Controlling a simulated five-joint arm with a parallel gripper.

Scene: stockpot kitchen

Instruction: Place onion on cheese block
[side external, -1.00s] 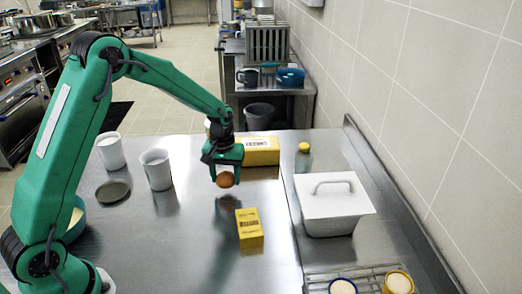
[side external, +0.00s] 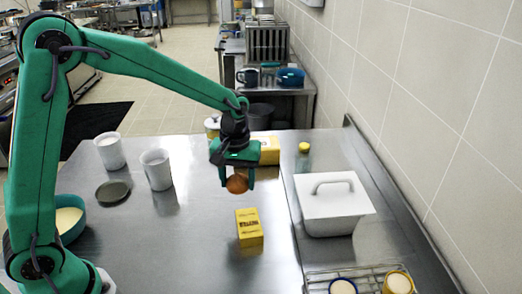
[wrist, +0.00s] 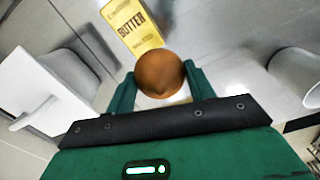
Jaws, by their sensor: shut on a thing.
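The onion (side external: 237,184) is round and brown. My gripper (side external: 238,178) is shut on it and holds it above the steel counter. In the wrist view the onion (wrist: 160,74) sits between the two green fingers of my gripper (wrist: 161,82). A larger yellow block (side external: 269,151), which looks like the cheese block, lies behind my gripper, partly hidden by it. A smaller yellow block (side external: 249,228) stands in front of and below the onion. The wrist view shows BUTTER written on this smaller block (wrist: 131,22).
A white lidded box (side external: 333,205) stands to the right, with a yellow-capped bottle (side external: 304,158) behind it. Two white cups (side external: 156,169) (side external: 110,152) and a dark disc (side external: 112,191) are on the left. A wire rack (side external: 365,277) with jars is at front right.

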